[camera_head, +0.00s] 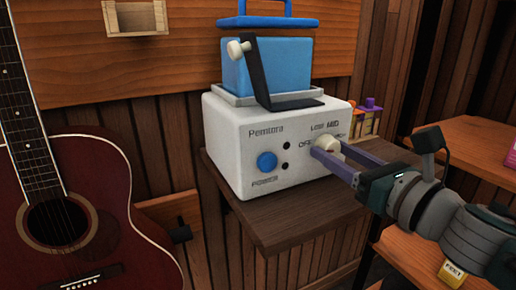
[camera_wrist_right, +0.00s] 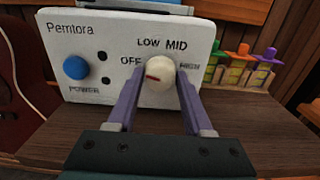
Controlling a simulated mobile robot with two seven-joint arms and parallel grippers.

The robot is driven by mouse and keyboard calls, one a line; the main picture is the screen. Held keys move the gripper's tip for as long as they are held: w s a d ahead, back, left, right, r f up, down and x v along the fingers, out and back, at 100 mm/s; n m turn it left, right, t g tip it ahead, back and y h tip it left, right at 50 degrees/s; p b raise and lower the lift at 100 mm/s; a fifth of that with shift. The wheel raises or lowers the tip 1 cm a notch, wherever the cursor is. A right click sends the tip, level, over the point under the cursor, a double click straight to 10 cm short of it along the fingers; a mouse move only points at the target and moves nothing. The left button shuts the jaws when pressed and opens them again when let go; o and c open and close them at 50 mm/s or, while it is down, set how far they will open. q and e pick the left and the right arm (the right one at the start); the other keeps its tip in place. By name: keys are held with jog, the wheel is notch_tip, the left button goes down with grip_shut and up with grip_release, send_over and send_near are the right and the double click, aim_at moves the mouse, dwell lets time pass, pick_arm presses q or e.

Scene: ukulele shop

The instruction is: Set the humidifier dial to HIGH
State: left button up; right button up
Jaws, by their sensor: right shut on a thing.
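The humidifier (camera_head: 225,140) is a white box with a blue tank (camera_head: 275,65) on top, standing on a brown wooden shelf. Its front carries a cream dial (camera_head: 327,145) with the labels OFF, LOW, MID and HIGH around it. In the right wrist view the dial (camera_wrist_right: 161,74) shows a red mark on its left side, on the OFF side. My right gripper (camera_head: 328,150) comes in from the right, its purple fingers shut on the dial, one on each side. My left gripper is out of view.
A blue POWER button (camera_head: 267,161) sits left of the dial. Small colored bottles (camera_head: 368,115) stand behind the humidifier at right. A red guitar (camera_head: 60,200) is at left. The shelf (camera_head: 290,220) is bare in front of the humidifier.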

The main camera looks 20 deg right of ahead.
grip_shut()
